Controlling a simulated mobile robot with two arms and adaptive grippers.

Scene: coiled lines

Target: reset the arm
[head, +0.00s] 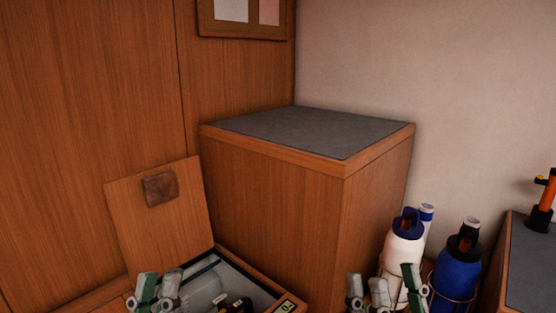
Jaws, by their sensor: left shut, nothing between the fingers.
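My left gripper (158,291) is at the bottom left, in front of an open wooden box (262,283). Its grey-green fingers are shut with nothing between them. My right gripper (386,290) is at the bottom right, in front of a white bottle (403,246). Its fingers stand apart and look empty. The lower parts of both grippers and both arms are cut off by the bottom edge.
The box's lid (160,222) stands raised, with a brown patch on it. Bottles and dark items lie inside. A tall wooden cabinet (270,180) with a grey top rises behind. A blue bottle (458,262) stands in a wire holder at right. The cabinet top is clear.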

